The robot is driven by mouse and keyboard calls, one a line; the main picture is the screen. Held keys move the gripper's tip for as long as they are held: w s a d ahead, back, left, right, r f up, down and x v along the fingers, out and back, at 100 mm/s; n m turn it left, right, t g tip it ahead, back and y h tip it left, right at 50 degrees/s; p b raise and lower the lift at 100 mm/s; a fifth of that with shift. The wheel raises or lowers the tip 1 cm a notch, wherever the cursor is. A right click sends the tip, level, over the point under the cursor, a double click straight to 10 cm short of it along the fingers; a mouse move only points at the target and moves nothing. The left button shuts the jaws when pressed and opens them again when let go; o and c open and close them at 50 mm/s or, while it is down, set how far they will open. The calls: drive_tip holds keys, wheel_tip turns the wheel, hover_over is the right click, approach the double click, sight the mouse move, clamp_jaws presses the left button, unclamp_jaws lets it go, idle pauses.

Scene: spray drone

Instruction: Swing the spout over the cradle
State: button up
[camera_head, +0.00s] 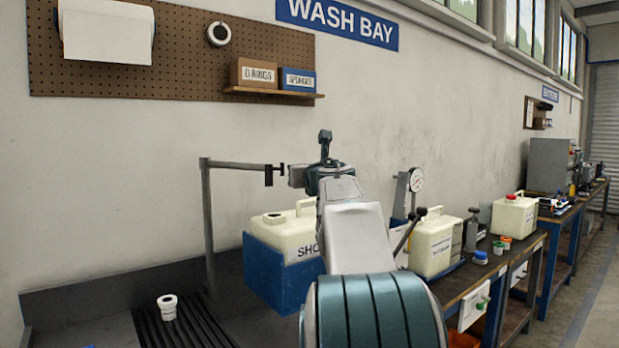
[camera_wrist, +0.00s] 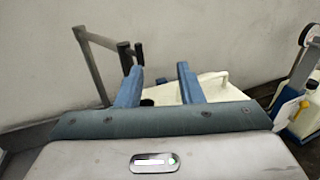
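The spout (camera_head: 238,165) is a grey horizontal bar on an upright post (camera_head: 208,225), and its free end has dark upright pieces (camera_head: 269,175). In the wrist view the spout (camera_wrist: 103,41) is at upper left, its dark end (camera_wrist: 126,58) just beyond the left finger. My gripper (camera_wrist: 159,85) has its blue fingers apart, with nothing held between them. In the head view my arm hides most of it, close to the right of the spout's end. A blue box-like holder (camera_head: 273,278), possibly the cradle, bears a cream jug (camera_head: 283,235), partly hidden by my arm.
A white flanged piece (camera_head: 168,308) stands on a dark ribbed rack (camera_head: 190,325) at lower left. On the right, a workbench (camera_head: 475,280) carries a cream jug (camera_head: 432,245), a dial gauge (camera_head: 416,180) and small containers. The wall behind the spout is bare.

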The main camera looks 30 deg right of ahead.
drive_tip(key=shift+r+v, duration=0.15)
drive_tip(key=shift+v, duration=0.95)
drive_tip(key=shift+r+v, duration=0.15)
drive_tip(key=shift+v, duration=0.95)
drive_tip(key=shift+w, duration=0.1)
clamp_jaws()
drive_tip(key=a+f+m+y+p, duration=0.35)
drive_tip(key=m+y+p, duration=0.25)
drive_tip(key=m+p, duration=0.8)
drive_tip(key=w+d+p, duration=0.1)
drive_tip(key=w+p, duration=0.2)
drive_tip(key=w, duration=0.7)
drive_tip(key=shift+w+d+r+m+p, duration=0.15)
drive_tip(key=shift+d+r+m+p, duration=0.15)
drive_tip(key=shift+r+p, duration=0.1)
